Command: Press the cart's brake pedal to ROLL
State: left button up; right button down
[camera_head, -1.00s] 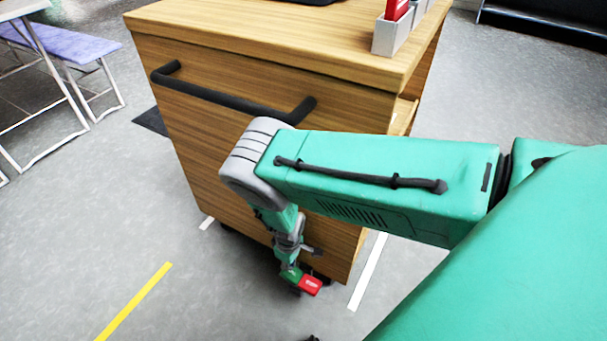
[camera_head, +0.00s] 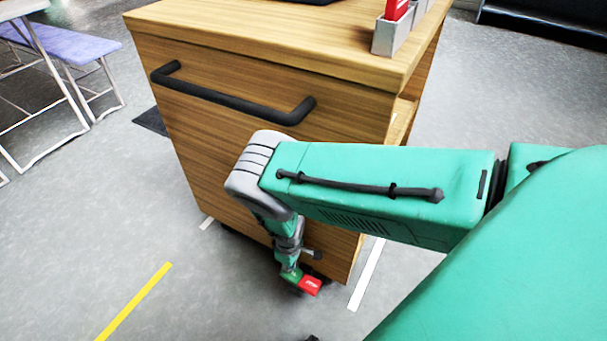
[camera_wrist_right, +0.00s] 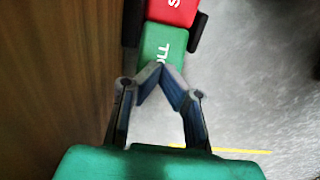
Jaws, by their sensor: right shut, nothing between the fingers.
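The wooden cart (camera_head: 250,60) stands in front of me with a black handle bar (camera_head: 235,103) on its near side. Its brake pedal shows low at the near edge, with a red half (camera_head: 310,286) and a green half (camera_head: 291,275). In the right wrist view the green half (camera_wrist_right: 160,44) carries letters ending in "OLL", and the red half (camera_wrist_right: 173,10) is partly cut off. My right gripper (camera_wrist_right: 161,70) is shut and empty, its fingertips over the near edge of the green half. I cannot tell whether they touch it. My left gripper is not in view.
A grey holder (camera_head: 390,36) with a red item stands on the cart's top. A bench with a purple seat (camera_head: 85,45) is at the left. White floor lines (camera_head: 367,275) flank the cart, and a yellow line (camera_head: 135,300) lies front left.

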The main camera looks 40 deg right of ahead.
jog(key=shift+f, duration=1.2)
dwell(0.5)
jog(key=shift+r+p, duration=1.85)
jog(key=shift+r, duration=1.65)
jog(key=shift+s, duration=0.1)
